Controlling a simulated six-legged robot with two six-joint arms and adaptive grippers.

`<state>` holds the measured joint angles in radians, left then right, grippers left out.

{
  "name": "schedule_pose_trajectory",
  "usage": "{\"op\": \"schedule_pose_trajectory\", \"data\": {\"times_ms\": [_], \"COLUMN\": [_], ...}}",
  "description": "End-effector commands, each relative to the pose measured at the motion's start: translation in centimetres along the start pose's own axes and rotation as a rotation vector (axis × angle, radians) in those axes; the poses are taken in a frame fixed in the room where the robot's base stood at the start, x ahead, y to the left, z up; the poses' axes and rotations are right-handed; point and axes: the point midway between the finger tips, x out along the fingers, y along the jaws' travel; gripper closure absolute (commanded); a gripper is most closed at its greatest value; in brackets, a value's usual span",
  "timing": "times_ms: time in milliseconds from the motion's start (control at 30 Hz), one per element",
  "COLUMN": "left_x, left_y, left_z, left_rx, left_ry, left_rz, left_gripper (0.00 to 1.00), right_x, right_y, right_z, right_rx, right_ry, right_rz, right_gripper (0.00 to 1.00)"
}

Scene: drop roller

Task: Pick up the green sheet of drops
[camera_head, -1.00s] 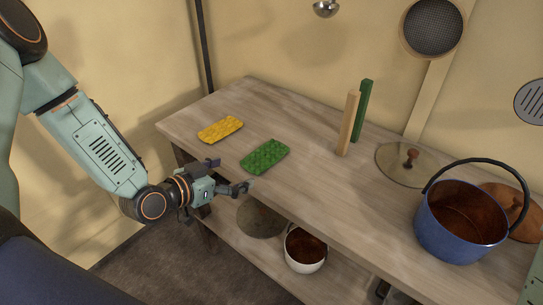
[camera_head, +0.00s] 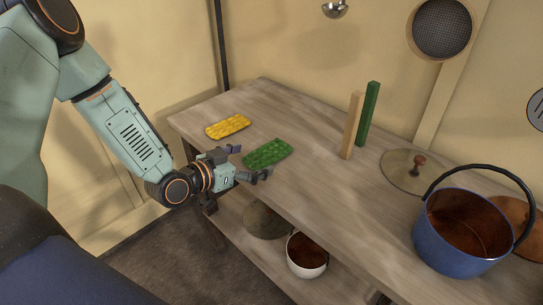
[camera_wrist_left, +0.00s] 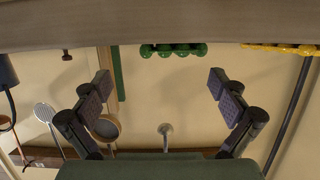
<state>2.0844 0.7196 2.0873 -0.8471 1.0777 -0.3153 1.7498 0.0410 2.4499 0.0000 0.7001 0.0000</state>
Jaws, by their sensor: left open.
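The green sheet of drops (camera_head: 267,153) lies flat near the front edge of the wooden table (camera_head: 300,185). It also shows edge-on at the top of the left wrist view (camera_wrist_left: 174,50), where the scene appears upside down. My left gripper (camera_head: 252,162) is open and empty at the table's front edge, with its fingers apart beside the near side of the green sheet. In the left wrist view both fingers (camera_wrist_left: 160,84) are spread wide, with the sheet's edge beyond and between them. My right gripper is out of view.
A yellow sheet of drops (camera_head: 228,126) lies to the left of the green one. A tan block (camera_head: 351,126) and a green block (camera_head: 369,113) stand upright behind. A glass lid (camera_head: 403,172) and a blue pot (camera_head: 462,234) are at right. A white pot (camera_head: 306,256) sits on the lower shelf.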

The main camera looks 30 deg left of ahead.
Motion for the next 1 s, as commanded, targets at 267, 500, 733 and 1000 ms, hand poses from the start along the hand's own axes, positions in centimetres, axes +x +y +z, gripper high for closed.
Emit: {"op": "schedule_pose_trajectory", "data": {"times_ms": [267,500,733,1000], "left_x": [3.8,5.0,5.0,5.0], "left_y": [-0.5,-0.3,-0.4,-0.4], "left_z": [0.4,0.2,0.2,0.2], "left_rx": [0.004,0.0,-0.001,-0.001], "left_ry": [-0.002,-0.001,-0.001,-0.001], "left_rz": [0.001,-0.001,-0.002,-0.001], "left_gripper": [0.03,0.03,0.08,0.31], "right_x": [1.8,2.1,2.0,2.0], "right_y": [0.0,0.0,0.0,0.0], "right_z": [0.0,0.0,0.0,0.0], "right_rx": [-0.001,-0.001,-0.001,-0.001], "right_ry": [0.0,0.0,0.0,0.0], "right_rz": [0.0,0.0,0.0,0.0], "right_gripper": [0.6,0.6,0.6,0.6]}}
